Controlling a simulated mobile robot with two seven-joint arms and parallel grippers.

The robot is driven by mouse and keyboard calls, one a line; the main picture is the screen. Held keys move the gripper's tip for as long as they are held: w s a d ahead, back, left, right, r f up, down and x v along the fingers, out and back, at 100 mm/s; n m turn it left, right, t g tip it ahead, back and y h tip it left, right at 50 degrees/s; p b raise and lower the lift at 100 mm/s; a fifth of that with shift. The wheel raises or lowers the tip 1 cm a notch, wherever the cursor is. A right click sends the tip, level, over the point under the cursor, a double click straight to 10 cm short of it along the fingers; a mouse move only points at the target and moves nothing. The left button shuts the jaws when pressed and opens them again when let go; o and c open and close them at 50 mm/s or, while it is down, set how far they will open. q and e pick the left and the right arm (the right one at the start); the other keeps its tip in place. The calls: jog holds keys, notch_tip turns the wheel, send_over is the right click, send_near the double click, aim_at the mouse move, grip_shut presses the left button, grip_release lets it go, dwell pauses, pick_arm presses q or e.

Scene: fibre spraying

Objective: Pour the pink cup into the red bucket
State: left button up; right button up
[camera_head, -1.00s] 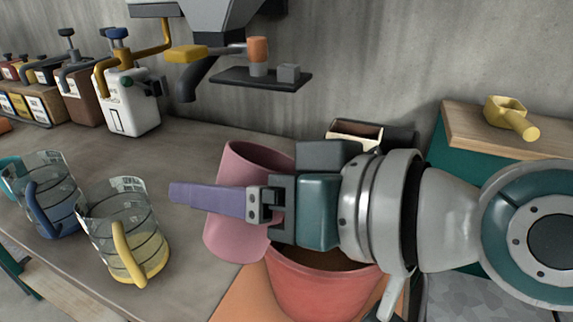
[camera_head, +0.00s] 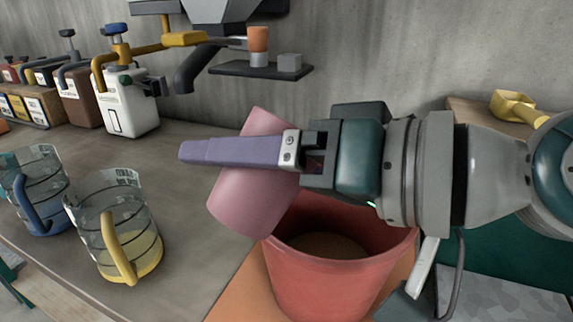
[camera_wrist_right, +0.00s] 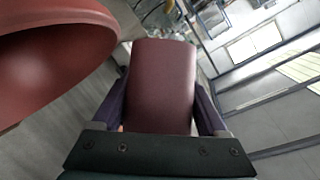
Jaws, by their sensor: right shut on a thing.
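The pink cup (camera_head: 252,200) is tilted in the head view, at the left side of the red bucket and partly above its rim. Its opening does not show. My right gripper (camera_head: 205,152) is shut around the cup; one purple finger crosses its near side. In the right wrist view the cup (camera_wrist_right: 163,85) sits between both fingers. The red bucket (camera_head: 335,285) stands upright below my right gripper, with brown material inside. Its rounded wall also shows at the upper left of the wrist view (camera_wrist_right: 75,25). My left gripper is not in view.
A clear jug with a yellow handle (camera_head: 119,247) and one with a blue handle (camera_head: 35,210) stand at the left on the grey counter (camera_head: 190,230). A white canister (camera_head: 128,103) stands behind. A yellow scoop (camera_head: 515,107) lies at the back right.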

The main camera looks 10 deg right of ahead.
jog(key=shift+d+r+m+y+b, duration=0.1)
jog(key=shift+r+m+y+b, duration=0.25)
jog(key=shift+m+b, duration=0.15)
jog(key=shift+f, duration=0.15)
dwell(0.3)
jog(key=shift+f+m+b, duration=0.1)
jog(key=shift+m+b, duration=0.2)
jog(key=shift+b, duration=0.3)
jog(key=shift+f+m+t+y+b, duration=0.15)
jog(key=shift+m+t+y+b, duration=0.2)
jog(key=shift+b, duration=0.25)
jog(key=shift+f+m+y+b, duration=0.3)
jog(key=shift+m+y+b, duration=0.1)
jog(key=shift+m+b, duration=0.45)
jog(key=shift+w+d+r+m+y+b, duration=0.15)
jog(key=shift+r+m+y+b, duration=0.15)
jog(key=shift+r+m, duration=0.25)
dwell(0.4)
jog(key=shift+w+d+m, duration=0.1)
jog(key=shift+d+m, duration=0.15)
jog(key=shift+w+d+r+m+t+b, duration=0.3)
jog(key=shift+d+m+t, duration=0.2)
jog(key=shift+d, duration=0.1)
jog(key=shift+d+r+m+t+y, duration=0.3)
jog(key=shift+m+y, duration=0.2)
jog(key=shift+m, duration=0.3)
dwell(0.6)
